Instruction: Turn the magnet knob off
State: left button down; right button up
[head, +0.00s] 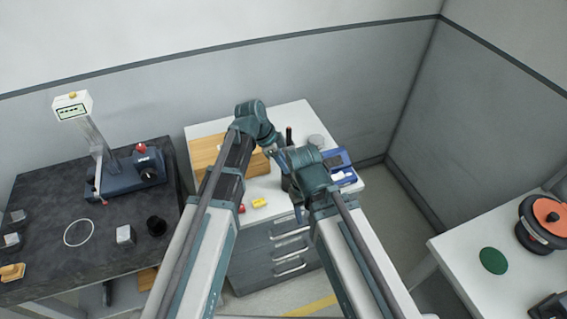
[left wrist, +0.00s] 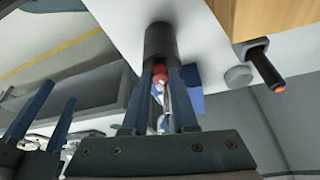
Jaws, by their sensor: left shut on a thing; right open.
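My left gripper (head: 275,153) is low over the white cabinet top. In the left wrist view its fingers (left wrist: 168,100) are closed around a small part with a red ball (left wrist: 160,71) and a silver rod (left wrist: 166,98). A dark cylinder (left wrist: 160,40) is right beyond the fingertips; I cannot tell whether it touches the red ball. My right gripper (head: 297,203) is open near the cabinet's front edge, and its parted fingers show at the left of the wrist view (left wrist: 47,115). No magnet knob is clearly identifiable; my arms hide part of the cabinet top.
The white cabinet (head: 207,129) carries a wooden block (head: 205,152), a blue tray (head: 345,180), a grey disc (head: 316,141) and small red (head: 241,209) and yellow (head: 258,203) pieces. A dark bench (head: 90,220) with a blue device (head: 135,172) is left; a white table (head: 475,275) is right.

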pick_arm(q)
jog(key=shift+n, duration=0.3)
jog(key=n, duration=0.1)
jog(key=n+t, duration=0.1)
jog(key=shift+s+n, duration=0.25)
jog(key=shift+n, duration=0.05)
jog(key=n, duration=0.1)
jog(key=n+t+y, duration=0.1)
jog(key=n, duration=0.1)
jog(key=shift+s+d+n+t, duration=0.15)
jog(key=shift+n+t, duration=0.15)
jog(key=n, duration=0.2)
jog(key=n+y, duration=0.1)
jog(key=n, duration=0.1)
jog(key=n+t+y, duration=0.1)
jog(key=n, duration=0.1)
jog(key=shift+d+n, duration=0.25)
jog(key=shift+n, duration=0.15)
jog(key=c, duration=0.7)
grip_release()
